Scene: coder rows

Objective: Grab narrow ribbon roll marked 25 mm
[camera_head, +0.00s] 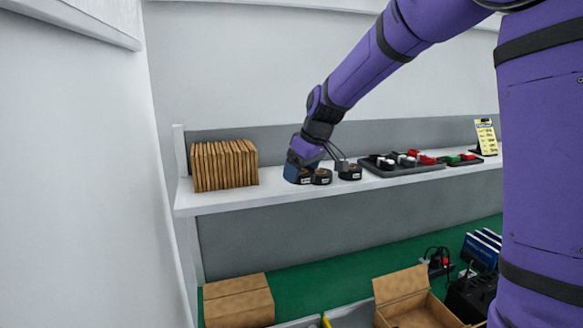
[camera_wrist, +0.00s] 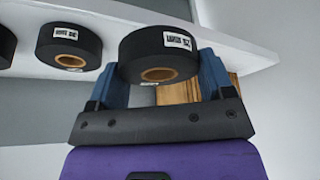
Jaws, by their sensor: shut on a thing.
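My gripper (camera_wrist: 165,85) is shut on a black ribbon roll (camera_wrist: 158,55) with a brown core. Its blue fingers sit on either side of the roll. The white label on it appears upside down in the wrist view and seems to read 25 mm. In the head view, my gripper (camera_head: 300,172) is at the shelf, and the held roll (camera_head: 306,179) is the leftmost of the rolls. I cannot tell whether it still touches the shelf. Two other black rolls stand beside it, a middle one (camera_head: 322,177) and a right one (camera_head: 349,173); their labels are too small to read surely.
The white shelf (camera_head: 230,202) holds a row of brown upright pieces (camera_head: 223,165) left of my gripper. Black trays (camera_head: 405,170) with red and white items and a yellow sign (camera_head: 486,137) stand right. Cardboard boxes (camera_head: 238,300) lie below on the green floor.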

